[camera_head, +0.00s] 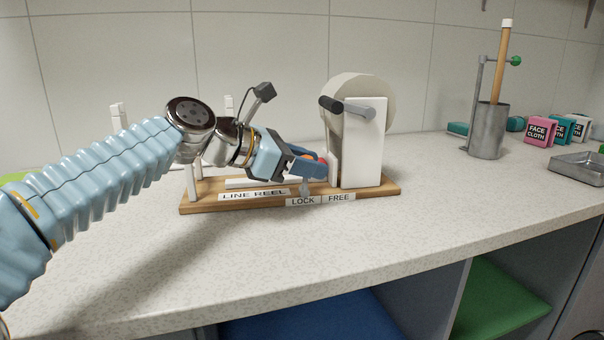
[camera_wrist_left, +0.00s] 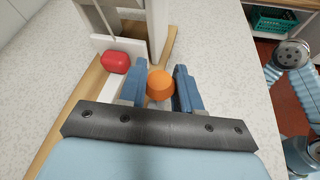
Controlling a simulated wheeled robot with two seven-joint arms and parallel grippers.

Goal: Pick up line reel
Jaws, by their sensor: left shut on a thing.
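The line reel (camera_head: 361,150) stands on the stone counter, with a white drum, a white upright and a dark crank handle. Its wooden base (camera_head: 384,189) carries labels reading LINE REEL, LOCK and FREE. My left gripper (camera_head: 318,166) is low in front of the upright, above the base. In the left wrist view its two blue fingers (camera_wrist_left: 161,90) are closed around an orange knob (camera_wrist_left: 160,83). A red knob (camera_wrist_left: 116,62) lies beside the left finger, apart from it. A small grey lever (camera_head: 305,187) hangs by the LOCK label. My right gripper is not seen.
A metal cup (camera_head: 487,133) with a wooden stick, face cloth boxes (camera_head: 540,131) and a metal tray (camera_head: 578,167) stand at the right. The counter in front of the reel is clear. The tiled wall is behind. A green crate (camera_wrist_left: 273,24) sits beyond the counter edge.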

